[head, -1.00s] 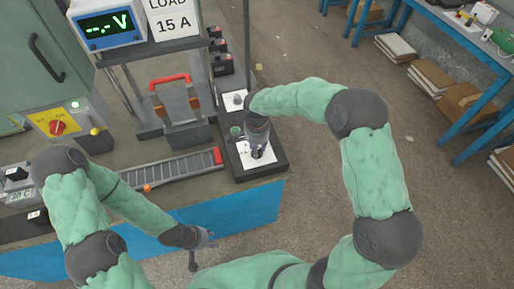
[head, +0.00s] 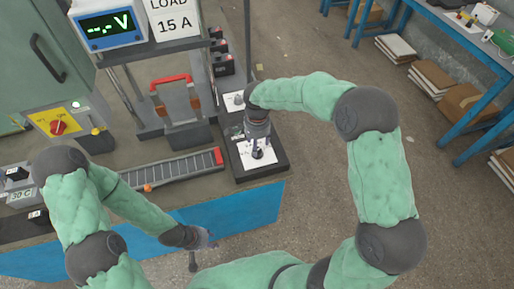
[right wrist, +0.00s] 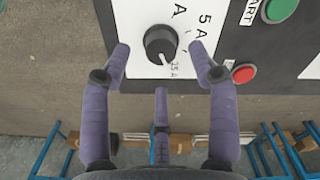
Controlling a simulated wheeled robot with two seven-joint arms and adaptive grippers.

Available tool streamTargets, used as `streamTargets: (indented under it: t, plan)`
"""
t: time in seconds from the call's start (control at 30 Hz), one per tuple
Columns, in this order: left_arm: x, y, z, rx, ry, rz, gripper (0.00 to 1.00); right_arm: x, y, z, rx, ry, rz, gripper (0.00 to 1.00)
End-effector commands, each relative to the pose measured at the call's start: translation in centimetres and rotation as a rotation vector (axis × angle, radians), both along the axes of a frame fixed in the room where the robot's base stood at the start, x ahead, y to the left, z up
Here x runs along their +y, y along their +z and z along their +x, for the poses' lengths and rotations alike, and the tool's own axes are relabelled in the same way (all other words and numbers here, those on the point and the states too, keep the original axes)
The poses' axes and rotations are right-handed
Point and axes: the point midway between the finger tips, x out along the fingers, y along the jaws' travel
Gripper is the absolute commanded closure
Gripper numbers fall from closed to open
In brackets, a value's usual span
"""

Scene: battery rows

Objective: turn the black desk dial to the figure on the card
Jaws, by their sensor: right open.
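The black desk dial (right wrist: 160,42) sits on a white plate in the right wrist view, with a pale pointer mark on its lower edge toward a small figure that is partly hard to read. A "5 A" marking is at its right. The dial also shows in the head view (head: 257,154). The card (head: 172,18) reads "LOAD 15 A". My right gripper (right wrist: 164,58) is open, its fingertips on either side of the dial and apart from it. My left gripper (head: 206,240) hangs by the blue bench front, too small to read.
A red button (right wrist: 244,73) and a green button (right wrist: 280,8) are beside the dial. A display (head: 108,22) reads "-.-- V". A red-handled tool (head: 170,80) and a grey ribbed track (head: 175,170) are left of the dial box.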

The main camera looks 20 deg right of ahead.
Motion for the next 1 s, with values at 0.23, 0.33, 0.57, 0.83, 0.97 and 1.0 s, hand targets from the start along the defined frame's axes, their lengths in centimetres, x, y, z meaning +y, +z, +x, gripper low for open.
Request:
streamTargets:
  t: [0.23, 0.33, 0.57, 0.83, 0.97, 1.0]
  plan:
    - [0.0, 0.0, 0.0, 0.000, 0.000, 0.000, 0.60, 0.1, 5.1, 0.1, -0.002, 0.000, 0.000, 0.40]
    - [0.0, 0.0, 0.0, 0.000, 0.000, 0.000, 0.60, 0.1, 6.5, 0.0, -0.001, 0.001, 0.001, 0.40]
    - [0.0, 0.0, 0.0, 0.000, 0.000, 0.000, 0.60, 0.1, 8.1, -0.1, 0.002, 0.001, 0.001, 0.40]
    - [0.0, 0.0, 0.0, 0.000, 0.000, 0.000, 0.60, 0.1, 8.2, 0.0, 0.003, 0.001, 0.000, 0.40]
    - [0.0, 0.0, 0.0, 0.000, 0.000, 0.000, 0.60, 0.1, 8.2, 0.0, 0.003, 0.001, 0.000, 0.40]
    - [0.0, 0.0, 0.0, 0.000, 0.000, 0.000, 0.60, 0.1, 8.2, 0.0, 0.003, 0.001, 0.000, 0.40]
